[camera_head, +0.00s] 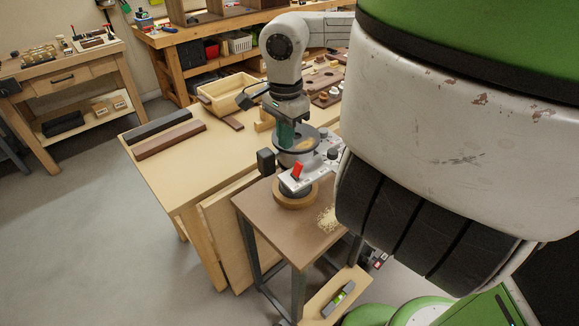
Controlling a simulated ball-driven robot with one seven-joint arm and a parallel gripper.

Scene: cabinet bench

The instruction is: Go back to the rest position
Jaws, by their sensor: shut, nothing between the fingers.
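My arm comes in from the right and bends down over the bench. My gripper (287,133) points down at its end, over or in front of a dark round disc (313,133). The fingers are small and partly lost against the machine behind and below them; they look shut with nothing held. I cannot tell whether they touch the disc. Below it stands a grey machine with a red switch (298,170) on a round wooden base (296,198).
A small brown-topped stand (270,220) holds the machine, with wood shavings (327,218) beside it. A light wooden bench (180,165) carries dark bars (168,140) and an open wooden box (228,92). Grey floor lies free at left. My own large body part fills the right.

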